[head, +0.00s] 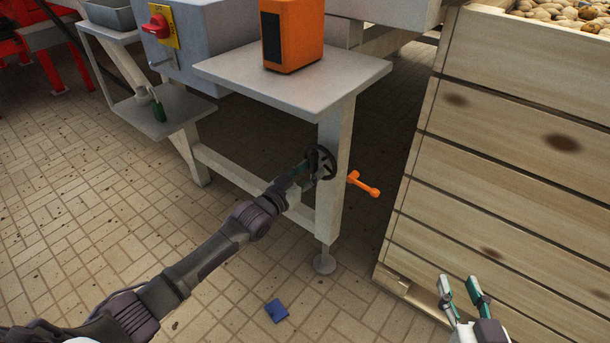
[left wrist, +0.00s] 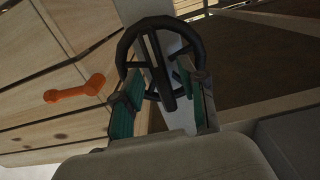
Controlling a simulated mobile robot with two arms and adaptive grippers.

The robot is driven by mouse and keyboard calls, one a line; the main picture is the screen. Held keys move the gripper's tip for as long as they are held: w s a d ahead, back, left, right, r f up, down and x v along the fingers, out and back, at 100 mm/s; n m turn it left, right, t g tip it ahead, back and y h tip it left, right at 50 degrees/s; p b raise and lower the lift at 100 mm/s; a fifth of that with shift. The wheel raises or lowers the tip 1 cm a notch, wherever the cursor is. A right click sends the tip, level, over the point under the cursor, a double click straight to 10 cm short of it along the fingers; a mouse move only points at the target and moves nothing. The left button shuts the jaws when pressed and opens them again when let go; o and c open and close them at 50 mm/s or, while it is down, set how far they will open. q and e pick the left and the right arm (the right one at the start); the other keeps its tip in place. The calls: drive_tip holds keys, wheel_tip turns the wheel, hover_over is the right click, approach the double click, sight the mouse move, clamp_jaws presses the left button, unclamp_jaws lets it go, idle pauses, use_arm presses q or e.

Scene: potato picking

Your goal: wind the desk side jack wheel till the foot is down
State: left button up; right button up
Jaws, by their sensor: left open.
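The black jack wheel (head: 321,162) is on the leg of the grey desk (head: 290,78). In the left wrist view the wheel (left wrist: 122,48) fills the upper middle, with its spokes and hub showing. My left gripper (head: 306,170) is at the wheel. Its green-padded fingers (left wrist: 163,98) are apart, one on each side of the wheel's lower part; I cannot tell whether they touch it. The round foot (head: 325,263) is under the same leg, close to the floor; I cannot tell whether it touches. My right gripper (head: 462,287) is open and empty at the lower right.
An orange crank handle (head: 364,184) sticks out right of the leg and shows in the left wrist view (left wrist: 75,92). A wooden crate (head: 500,150) of potatoes stands close on the right. An orange box (head: 291,38) sits on the desk. A blue piece (head: 276,310) lies on the floor.

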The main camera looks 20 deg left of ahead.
use_arm(q)
drive_tip(key=v, duration=1.2)
